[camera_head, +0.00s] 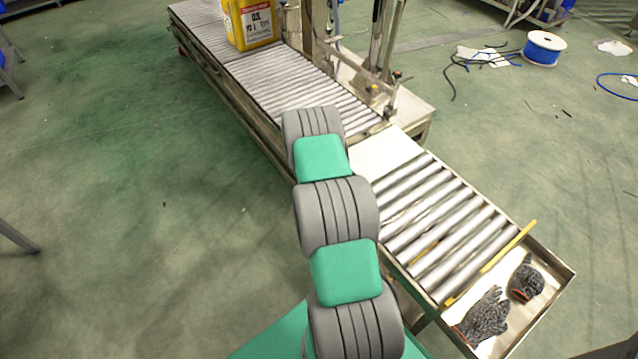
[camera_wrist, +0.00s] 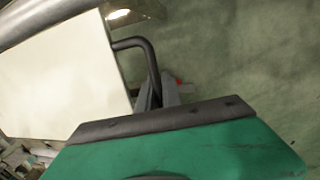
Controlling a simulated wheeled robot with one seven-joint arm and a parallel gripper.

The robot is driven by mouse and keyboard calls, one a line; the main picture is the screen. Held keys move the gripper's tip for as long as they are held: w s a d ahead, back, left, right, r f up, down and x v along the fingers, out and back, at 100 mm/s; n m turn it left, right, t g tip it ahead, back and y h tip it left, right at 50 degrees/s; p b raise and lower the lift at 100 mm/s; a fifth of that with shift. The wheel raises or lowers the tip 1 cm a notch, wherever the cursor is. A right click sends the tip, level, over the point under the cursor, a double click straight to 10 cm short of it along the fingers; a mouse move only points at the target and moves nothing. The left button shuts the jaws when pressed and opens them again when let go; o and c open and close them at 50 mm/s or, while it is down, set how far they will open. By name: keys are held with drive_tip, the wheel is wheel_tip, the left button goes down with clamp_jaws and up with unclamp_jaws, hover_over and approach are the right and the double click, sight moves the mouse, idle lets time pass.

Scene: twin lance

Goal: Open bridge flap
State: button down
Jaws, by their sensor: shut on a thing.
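The bridge flap is the pale flat plate (camera_head: 388,154) between the two roller sections of the conveyor. In the wrist view the flap (camera_wrist: 55,75) fills the left side, with a black bent handle (camera_wrist: 152,62) at its edge. My gripper (camera_wrist: 160,95) is at the lower end of this handle and is shut on it. Its grey fingers show only in part behind my green hand. In the head view my arm hides the gripper and the handle.
A yellow container (camera_head: 247,22) stands on the far rollers (camera_head: 290,85). Near rollers (camera_head: 445,225) lead to a tray (camera_head: 560,285) with dark gloves (camera_head: 485,318). A yellow bar (camera_head: 490,263) crosses before it. A metal frame (camera_head: 385,60) stands beside the conveyor. Green floor at left is clear.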

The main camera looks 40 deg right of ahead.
idle(0.4)
drive_tip(key=c, duration=1.8)
unclamp_jaws()
wheel_tip(320, 180, up, 8)
drive_tip(key=a+p, duration=0.1)
drive_tip(key=p, duration=0.1)
drive_tip(key=shift+w+a+f, duration=0.2)
drive_tip(key=shift+w, duration=0.1)
